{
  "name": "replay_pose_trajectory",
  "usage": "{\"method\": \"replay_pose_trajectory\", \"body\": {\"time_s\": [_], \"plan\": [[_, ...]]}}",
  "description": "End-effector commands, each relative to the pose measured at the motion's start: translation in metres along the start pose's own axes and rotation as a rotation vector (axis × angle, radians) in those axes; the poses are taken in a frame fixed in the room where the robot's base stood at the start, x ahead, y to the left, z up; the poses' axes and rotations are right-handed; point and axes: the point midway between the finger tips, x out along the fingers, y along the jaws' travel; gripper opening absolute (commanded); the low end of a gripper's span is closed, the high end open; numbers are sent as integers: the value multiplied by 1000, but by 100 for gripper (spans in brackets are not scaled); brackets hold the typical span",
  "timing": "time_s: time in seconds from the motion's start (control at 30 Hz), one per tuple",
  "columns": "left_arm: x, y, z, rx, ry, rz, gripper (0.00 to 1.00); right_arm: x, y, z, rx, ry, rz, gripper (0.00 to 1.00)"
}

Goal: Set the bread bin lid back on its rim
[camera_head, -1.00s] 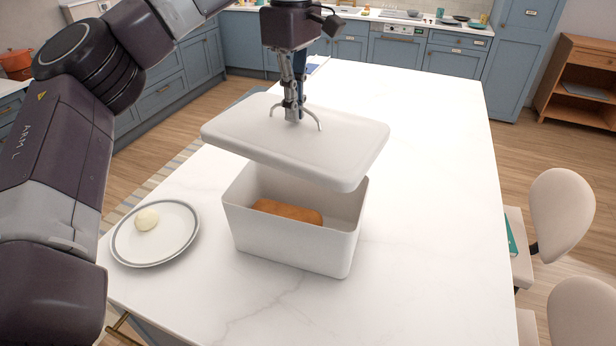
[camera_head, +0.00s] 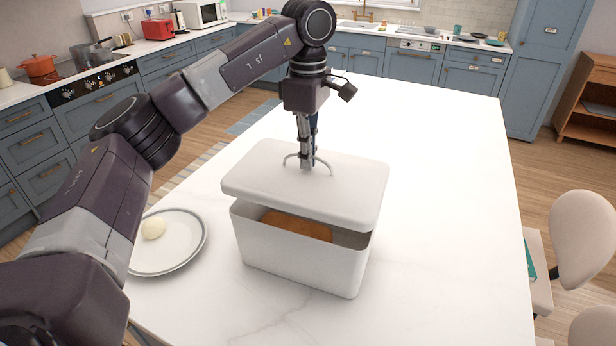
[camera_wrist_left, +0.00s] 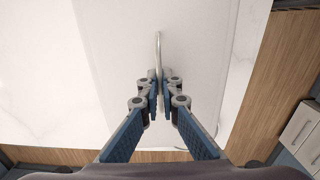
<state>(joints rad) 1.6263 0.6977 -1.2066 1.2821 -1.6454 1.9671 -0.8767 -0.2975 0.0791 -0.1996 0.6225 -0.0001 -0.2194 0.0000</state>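The white bread bin lid (camera_head: 300,187) hangs a little above the bread bin (camera_head: 300,258), tilted, with a gap along the front where a brown loaf (camera_head: 298,225) shows inside. The lid's back edge hides the bin's far rim, so I cannot tell whether they touch there. My left gripper (camera_head: 307,163) is shut on the lid's thin metal handle (camera_head: 327,165), above the lid. In the left wrist view the fingers (camera_wrist_left: 159,100) close on the handle (camera_wrist_left: 158,50), with the white lid (camera_wrist_left: 120,60) below. My right gripper is not in view.
A grey-rimmed plate (camera_head: 185,258) with a pale round item (camera_head: 153,228) stands left of the bin, partly behind my left arm. The white table (camera_head: 440,200) is clear to the right. Chairs (camera_head: 583,232) stand beyond its right edge.

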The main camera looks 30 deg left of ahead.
Motion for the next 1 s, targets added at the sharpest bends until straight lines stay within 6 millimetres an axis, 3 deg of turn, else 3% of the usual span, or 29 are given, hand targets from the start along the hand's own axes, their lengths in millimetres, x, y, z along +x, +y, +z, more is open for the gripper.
{"method": "replay_pose_trajectory", "body": {"time_s": [0.27, 0.5, 1.0], "plan": [[19, 0, 0, 0, 1, 0, 0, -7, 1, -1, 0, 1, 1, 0], [50, 0, 0, 1, -1, 1, 0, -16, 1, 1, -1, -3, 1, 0], [60, 0, 0, 1, 0, 2, 0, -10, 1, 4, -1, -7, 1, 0]]}}
